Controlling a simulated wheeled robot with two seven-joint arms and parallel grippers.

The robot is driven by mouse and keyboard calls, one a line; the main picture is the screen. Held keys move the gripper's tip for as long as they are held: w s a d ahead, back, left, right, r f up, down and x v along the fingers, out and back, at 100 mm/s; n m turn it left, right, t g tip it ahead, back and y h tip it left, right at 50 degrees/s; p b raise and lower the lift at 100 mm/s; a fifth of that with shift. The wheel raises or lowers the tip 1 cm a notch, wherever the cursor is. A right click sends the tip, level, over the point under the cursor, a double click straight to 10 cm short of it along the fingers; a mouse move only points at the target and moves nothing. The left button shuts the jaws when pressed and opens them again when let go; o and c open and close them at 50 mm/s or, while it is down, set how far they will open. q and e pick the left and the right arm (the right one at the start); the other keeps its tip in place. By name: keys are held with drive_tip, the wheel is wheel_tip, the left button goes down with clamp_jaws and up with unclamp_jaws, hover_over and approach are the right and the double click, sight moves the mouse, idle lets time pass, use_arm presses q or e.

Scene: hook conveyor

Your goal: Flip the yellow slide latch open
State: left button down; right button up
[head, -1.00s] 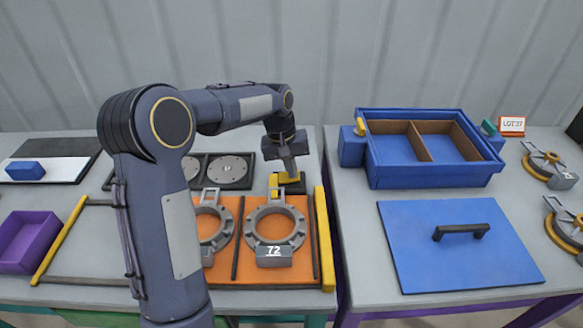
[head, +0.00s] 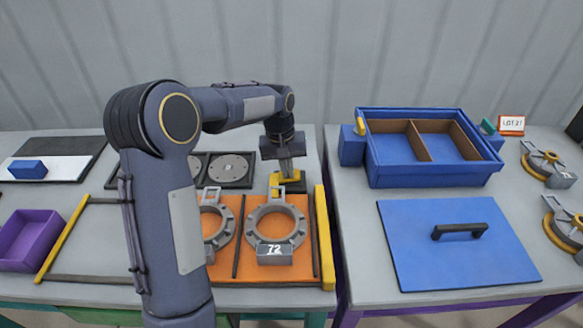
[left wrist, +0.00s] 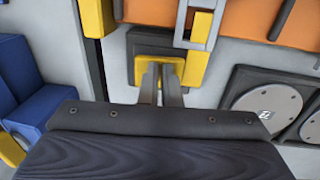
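The yellow slide latch (head: 291,178) sits on a dark base behind the orange board, near its back right corner. It also shows in the left wrist view (left wrist: 157,61), just beyond my fingertips, which partly cover it. My left gripper (head: 286,168) points down at the latch from above. In the left wrist view its two grey fingers (left wrist: 160,78) are close together, with a narrow gap. I cannot tell whether they touch or pinch the latch. My right gripper is not in view.
The orange board (head: 291,272) holds grey rings, one marked 72 (head: 274,252). A yellow rail (head: 324,240) stands along its right edge. Dark plates with round discs (head: 230,168) lie left of the latch. A blue divided bin (head: 430,178) and blue lid (head: 455,265) are on the right table.

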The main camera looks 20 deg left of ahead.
use_arm(q)
drive_tip(key=shift+a, duration=0.15)
wheel_tip(320, 180, up, 8)
drive_tip(key=shift+s+a, duration=0.2)
drive_tip(key=shift+a, duration=0.1)
idle(0.4)
wheel_tip(320, 180, up, 6)
drive_tip(key=p, duration=0.3)
hover_over(282, 175)
drive_tip(key=shift+d+h, duration=0.1)
drive_tip(key=shift+h, duration=0.3)
drive_tip(key=f, duration=0.4)
drive_tip(key=d+f, duration=0.1)
drive_tip(key=f, duration=0.4)
drive_tip(key=w+d+f, duration=0.1)
drive_tip(key=f, duration=0.3)
drive_tip(key=shift+d+f, duration=0.2)
drive_tip(key=shift+f, duration=0.15)
